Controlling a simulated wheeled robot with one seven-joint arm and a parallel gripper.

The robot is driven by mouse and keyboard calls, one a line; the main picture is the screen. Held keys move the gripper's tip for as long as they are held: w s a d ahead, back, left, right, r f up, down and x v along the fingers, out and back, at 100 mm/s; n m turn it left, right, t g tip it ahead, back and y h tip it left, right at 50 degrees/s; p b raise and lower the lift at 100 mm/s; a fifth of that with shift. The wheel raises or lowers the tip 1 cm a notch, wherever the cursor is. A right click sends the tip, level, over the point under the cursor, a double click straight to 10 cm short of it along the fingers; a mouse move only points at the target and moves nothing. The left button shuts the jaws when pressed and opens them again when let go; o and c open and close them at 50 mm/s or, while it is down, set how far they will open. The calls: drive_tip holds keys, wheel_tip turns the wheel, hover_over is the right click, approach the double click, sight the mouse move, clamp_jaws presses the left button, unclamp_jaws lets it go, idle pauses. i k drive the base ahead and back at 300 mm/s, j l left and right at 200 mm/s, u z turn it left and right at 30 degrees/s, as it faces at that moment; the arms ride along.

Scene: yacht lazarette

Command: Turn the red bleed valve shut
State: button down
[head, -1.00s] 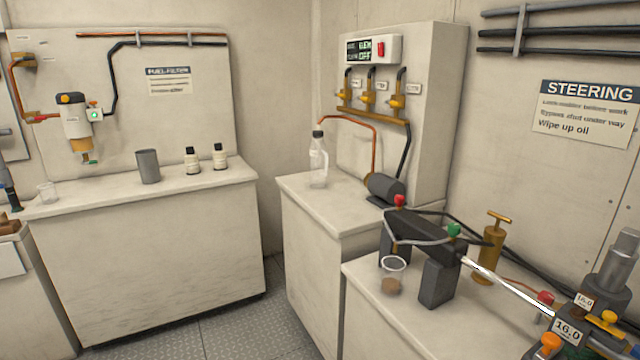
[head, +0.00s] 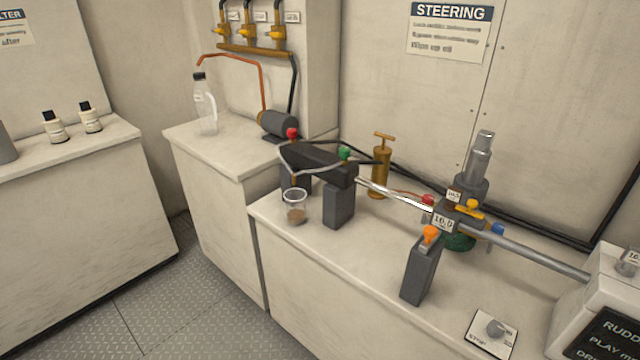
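A red knob (head: 292,133), which looks like the bleed valve, stands upright on the left end of a dark hydraulic cylinder (head: 318,160). A green knob (head: 345,153) is on the cylinder's right end. A thin grey hose (head: 312,173) loops along the cylinder's front, near a clear cup (head: 295,207) with brownish contents. Whether the red knob is open or shut cannot be told. Another small red part (head: 427,200) sits further right, by the shiny rod (head: 395,195). My gripper is not in view.
An orange-topped grey post (head: 422,265) and a plate with a STOP knob (head: 494,329) stand on the worktop front. A brass hand pump (head: 381,165) stands behind the rod. A clear bottle (head: 205,104) is on the left counter. The floor (head: 170,285) at lower left is clear.

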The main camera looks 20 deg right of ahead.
sight(291, 133)
drive_tip(key=i+j+z, duration=0.15)
drive_tip(key=j, duration=0.2)
drive_tip(key=i+j+z, duration=0.15)
drive_tip(key=j, duration=0.2)
drive_tip(key=i+j+z, duration=0.15)
drive_tip(key=j, duration=0.25)
drive_tip(key=i+j+z, duration=0.1)
drive_tip(key=j, duration=0.2)
drive_tip(key=i+j+z, duration=0.1)
drive_tip(key=i+j, duration=0.15)
drive_tip(key=i+j+z, duration=0.1)
drive_tip(key=j, duration=0.35)
drive_tip(key=i+j+z, duration=0.15)
drive_tip(key=j, duration=0.2)
drive_tip(key=i, duration=0.2)
